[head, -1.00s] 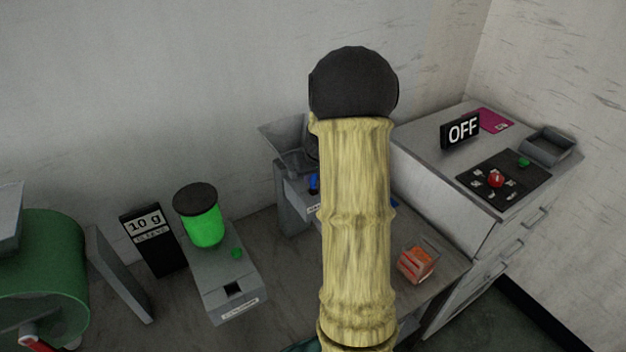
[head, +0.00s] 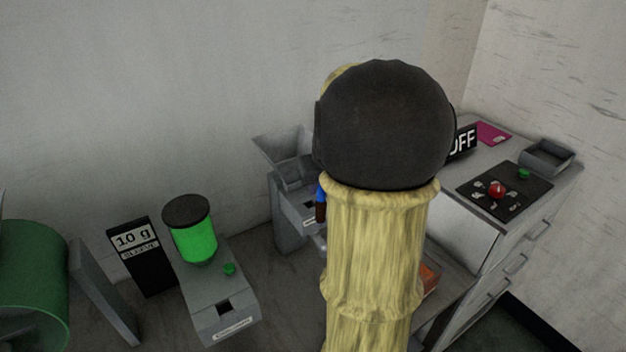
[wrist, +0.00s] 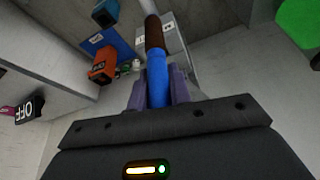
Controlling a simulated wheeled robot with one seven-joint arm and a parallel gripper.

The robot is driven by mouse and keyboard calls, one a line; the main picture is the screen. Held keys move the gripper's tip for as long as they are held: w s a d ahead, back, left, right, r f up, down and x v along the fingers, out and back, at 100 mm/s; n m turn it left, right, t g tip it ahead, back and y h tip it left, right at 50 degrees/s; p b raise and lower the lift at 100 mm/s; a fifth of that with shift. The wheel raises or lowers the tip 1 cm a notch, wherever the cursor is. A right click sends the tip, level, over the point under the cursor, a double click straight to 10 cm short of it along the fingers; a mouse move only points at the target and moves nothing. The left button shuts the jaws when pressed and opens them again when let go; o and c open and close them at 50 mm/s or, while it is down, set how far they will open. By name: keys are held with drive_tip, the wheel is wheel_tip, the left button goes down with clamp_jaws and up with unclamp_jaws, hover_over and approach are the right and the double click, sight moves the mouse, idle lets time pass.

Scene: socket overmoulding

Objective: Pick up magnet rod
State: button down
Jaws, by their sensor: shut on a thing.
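The magnet rod (wrist: 157,75), with a blue handle and a brown section, is between the purple fingers of my gripper (wrist: 156,88) in the wrist view. My gripper is shut on the blue handle. The brown section points away from the gripper, with a pale grey length beyond it at the top edge. In the head view a blue and brown piece of the rod (head: 321,205) shows left of my arm, in front of the grey hopper machine. My arm hides the gripper there.
A grey hopper machine (head: 283,150) stands against the wall. Left are a green-filled dispenser (head: 194,238) and a "10 g" display (head: 133,240). Right is a cabinet with a control panel (head: 510,186), a grey tray (head: 548,155) and an OFF sign (head: 465,141). An orange box (wrist: 103,70) shows in the wrist view.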

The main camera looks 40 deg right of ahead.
drive_tip(key=s+a+b, duration=0.2)
drive_tip(key=s, duration=0.7)
drive_tip(key=shift+s+a, duration=0.3)
drive_tip(key=shift+a, duration=0.1)
